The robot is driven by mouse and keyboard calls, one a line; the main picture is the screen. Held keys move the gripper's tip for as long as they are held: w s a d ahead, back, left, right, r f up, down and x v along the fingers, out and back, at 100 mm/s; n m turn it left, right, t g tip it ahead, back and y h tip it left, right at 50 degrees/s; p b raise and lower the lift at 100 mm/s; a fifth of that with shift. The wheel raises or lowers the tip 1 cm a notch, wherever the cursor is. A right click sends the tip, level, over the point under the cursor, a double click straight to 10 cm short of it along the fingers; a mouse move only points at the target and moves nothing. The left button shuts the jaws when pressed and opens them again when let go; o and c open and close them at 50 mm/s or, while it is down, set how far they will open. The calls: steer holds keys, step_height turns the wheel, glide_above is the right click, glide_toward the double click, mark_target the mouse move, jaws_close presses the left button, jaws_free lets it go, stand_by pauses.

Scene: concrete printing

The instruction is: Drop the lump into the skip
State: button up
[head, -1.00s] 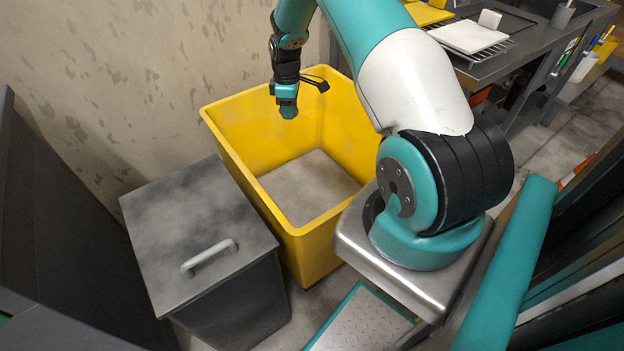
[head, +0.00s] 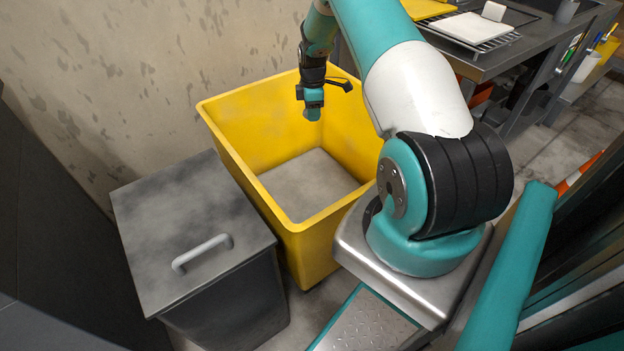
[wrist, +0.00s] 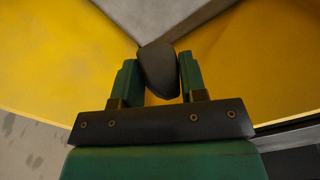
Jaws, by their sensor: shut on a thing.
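The yellow skip (head: 255,130) stands open in the middle of the head view, with a grey floor inside it. My gripper (head: 312,117) points down over the skip's opening, inside its rim as seen from above. In the wrist view my gripper (wrist: 158,82) is shut on the lump (wrist: 158,68), a dark grey, rounded piece held between the two green fingers. Yellow skip walls (wrist: 60,60) show behind it on both sides. The lump cannot be made out in the head view.
A grey lidded bin (head: 195,225) with a light handle stands left of the skip. A stained wall (head: 130,70) is behind. A metal workbench (head: 500,60) with a rack and a white slab stands at the back right.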

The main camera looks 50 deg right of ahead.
steer(key=o, duration=1.1)
step_height(320, 180, up, 17)
steer(key=shift+r+p, duration=0.2)
steer(key=shift+p, duration=0.75)
